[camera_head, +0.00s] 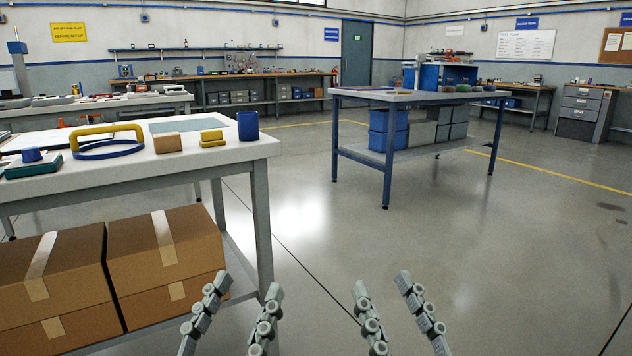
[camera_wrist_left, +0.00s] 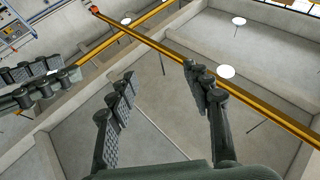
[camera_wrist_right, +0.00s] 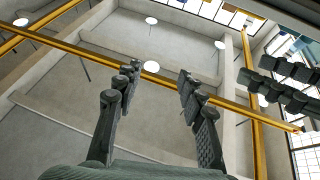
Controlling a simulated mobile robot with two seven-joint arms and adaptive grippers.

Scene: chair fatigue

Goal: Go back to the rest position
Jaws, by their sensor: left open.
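My left gripper (camera_head: 246,294) is at the bottom of the head view, left of centre, with its two fingers apart and nothing between them. It also shows open and empty in the left wrist view (camera_wrist_left: 158,82). My right gripper (camera_head: 384,294) is at the bottom of the head view, right of centre, fingers apart and empty. It also shows open in the right wrist view (camera_wrist_right: 160,82). Both grippers point upward, side by side with a gap between them. Both wrist views look up at the ceiling, with the other gripper at the side.
A white table (camera_head: 110,174) stands at the left, close to my left gripper, bearing a yellow-handled blue ring (camera_head: 107,150), small blocks and a blue cup (camera_head: 248,126). Cardboard boxes (camera_head: 165,250) sit beneath. A blue-legged table (camera_head: 387,165) stands ahead. Open floor (camera_head: 500,250) lies right.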

